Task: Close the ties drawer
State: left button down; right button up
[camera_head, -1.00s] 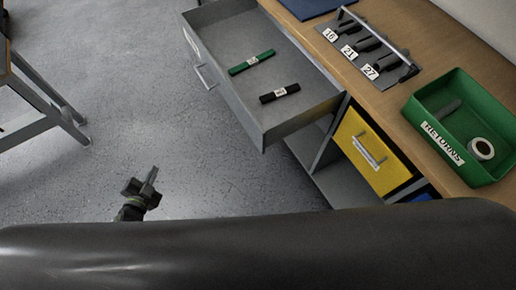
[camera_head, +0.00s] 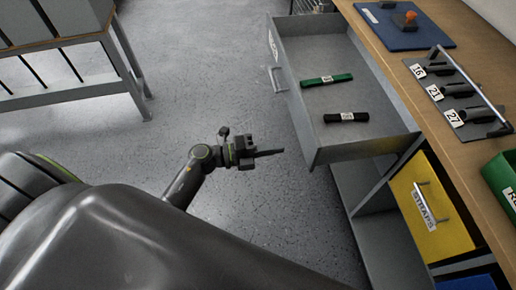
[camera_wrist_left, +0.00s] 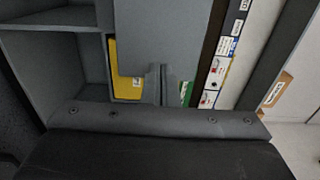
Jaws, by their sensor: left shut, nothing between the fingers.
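The grey ties drawer (camera_head: 311,120) is pulled far out from the bench in the head view. A green tie bundle (camera_head: 326,80) and a black tie bundle (camera_head: 346,117) lie in it. Its front, with a handle (camera_head: 275,78) and a partly legible label, faces left. My left gripper (camera_head: 276,152) is shut and empty, left of the drawer's near corner and apart from it, pointing right. In the left wrist view its closed fingers (camera_wrist_left: 161,84) show before a grey panel (camera_wrist_left: 165,35), probably the drawer. My right gripper is out of view.
A yellow drawer (camera_head: 431,205) labelled STRAPS sits under the wooden bench top (camera_head: 455,145). A numbered rack (camera_head: 457,98), blue mat (camera_head: 405,28) and green bin (camera_head: 500,180) stand on the bench. A grey table (camera_head: 70,95) is at left. Floor between is clear.

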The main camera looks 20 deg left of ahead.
aim_at(307, 144)
pick_arm(q)
jog(key=x, duration=0.6)
jog(key=shift+w+d, duration=0.1)
jog(key=shift+w, duration=0.05)
